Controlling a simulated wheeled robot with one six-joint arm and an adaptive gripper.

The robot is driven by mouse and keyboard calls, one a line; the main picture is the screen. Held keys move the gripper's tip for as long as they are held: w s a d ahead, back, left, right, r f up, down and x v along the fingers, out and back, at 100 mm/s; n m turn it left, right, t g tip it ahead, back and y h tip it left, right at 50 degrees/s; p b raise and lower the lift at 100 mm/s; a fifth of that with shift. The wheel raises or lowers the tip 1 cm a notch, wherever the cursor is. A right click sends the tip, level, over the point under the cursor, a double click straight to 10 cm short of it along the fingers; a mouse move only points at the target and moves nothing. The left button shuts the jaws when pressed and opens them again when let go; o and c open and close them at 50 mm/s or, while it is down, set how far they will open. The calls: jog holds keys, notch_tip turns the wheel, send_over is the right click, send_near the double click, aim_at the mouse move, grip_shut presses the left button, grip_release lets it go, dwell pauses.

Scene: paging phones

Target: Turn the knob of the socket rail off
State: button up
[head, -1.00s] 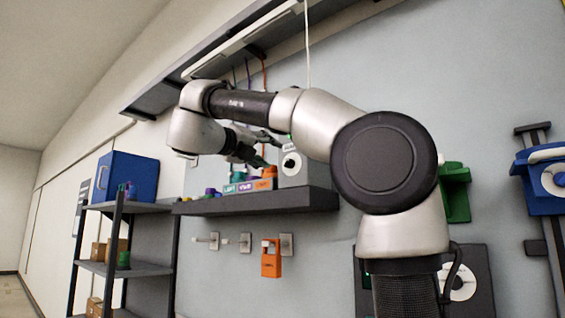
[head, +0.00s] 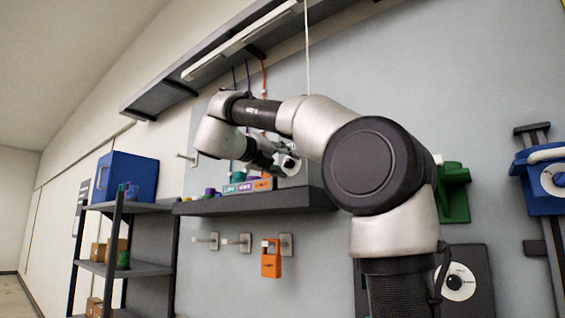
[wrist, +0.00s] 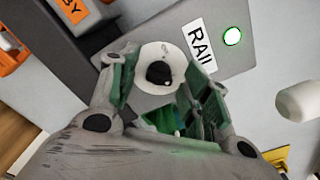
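The grey control box (wrist: 235,62) carries a label ending in what reads as "RAIL" (wrist: 198,45), a lit green lamp (wrist: 232,36) and a white dial with a black knob (wrist: 160,73). In the head view the box (head: 298,178) stands on the dark wall shelf, partly hidden by my arm. My gripper (wrist: 162,92) is open in the wrist view, its green-padded fingers on either side of the dial. The knob lies between the fingertips; I cannot tell whether they touch it. In the head view my gripper (head: 284,160) is in front of the box.
Coloured label blocks (head: 248,186) stand beside the box on the shelf (head: 255,203). An orange padlock-like item (head: 271,262) hangs below. A blue box (head: 127,177) sits on the left rack. Green (head: 453,195) and blue (head: 543,182) wall phones are at right.

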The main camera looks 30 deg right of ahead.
jog(key=c, duration=0.9)
jog(key=shift+n, duration=0.4)
jog(key=n, duration=0.4)
jog(key=shift+f, duration=0.1)
jog(key=n, duration=0.4)
jog(key=shift+f+n, duration=0.1)
jog(key=shift+n, duration=0.2)
jog(key=n, duration=0.4)
jog(key=shift+f, duration=0.1)
jog(key=n, duration=0.4)
jog(key=shift+f+n, duration=0.1)
jog(key=shift+n, duration=0.3)
